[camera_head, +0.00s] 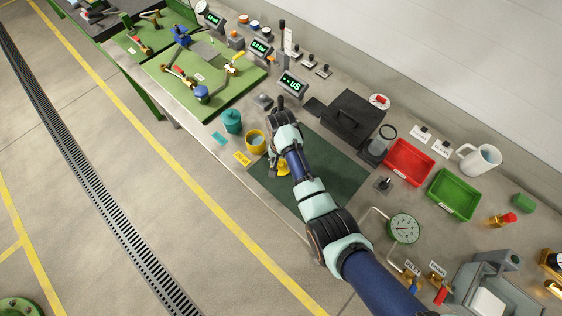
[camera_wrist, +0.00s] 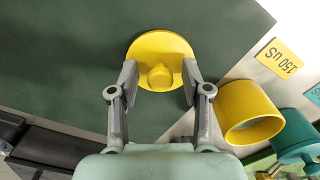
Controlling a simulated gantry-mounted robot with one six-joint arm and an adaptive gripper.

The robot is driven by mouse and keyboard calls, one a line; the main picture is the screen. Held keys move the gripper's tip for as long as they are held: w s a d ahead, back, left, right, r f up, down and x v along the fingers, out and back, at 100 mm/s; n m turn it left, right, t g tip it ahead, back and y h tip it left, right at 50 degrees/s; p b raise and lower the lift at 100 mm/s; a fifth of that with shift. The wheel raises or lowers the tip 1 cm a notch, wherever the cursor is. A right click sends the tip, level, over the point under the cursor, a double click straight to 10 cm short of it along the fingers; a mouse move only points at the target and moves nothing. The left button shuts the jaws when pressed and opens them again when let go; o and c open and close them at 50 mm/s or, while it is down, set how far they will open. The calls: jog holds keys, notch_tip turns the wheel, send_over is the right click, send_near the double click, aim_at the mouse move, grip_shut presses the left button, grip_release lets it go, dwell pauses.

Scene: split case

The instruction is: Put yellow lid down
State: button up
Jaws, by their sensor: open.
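The yellow lid (camera_head: 284,170) lies on the dark green mat (camera_head: 335,177), near its left edge. In the wrist view the lid (camera_wrist: 160,44) is a round disc with its knob facing me. My gripper (camera_wrist: 160,82) is open, with one finger on each side of the knob, over the lid; I see a gap between each finger and the knob. In the head view my gripper (camera_head: 276,164) partly hides the lid. The open yellow pot (camera_head: 256,148) stands beside the mat, and it shows at right in the wrist view (camera_wrist: 235,112).
A teal lidded pot (camera_head: 231,122) stands beside the yellow pot. A yellow label (camera_head: 242,158) lies in front. A black case (camera_head: 345,120), a red tray (camera_head: 408,180) and a green tray (camera_head: 453,208) stand right of my arm. Much of the mat is bare.

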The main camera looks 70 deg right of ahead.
notch_tip(320, 180, up, 12)
jog(key=p, duration=0.2)
dwell(0.4)
jog(key=w+a+r+n+t+h, duration=0.1)
jog(key=w+a+r+n+t, duration=0.25)
jog(key=w+a, duration=0.4)
jog(key=w+a+r+n+t+h, duration=0.1)
jog(key=w+a+r+n+t, duration=0.25)
jog(key=a, duration=0.65)
jog(key=a+r+n+t+y, duration=0.1)
jog(key=a+r+n+t, duration=0.2)
jog(key=a+r, duration=0.3)
jog(key=s+a+r+n+t+y, duration=0.1)
jog(key=a+r+n, duration=0.5)
jog(key=a, duration=0.9)
jog(key=shift+s+a+r+t, duration=0.25)
jog(key=shift+a+r+t, duration=0.05)
jog(key=shift+r+t, duration=0.55)
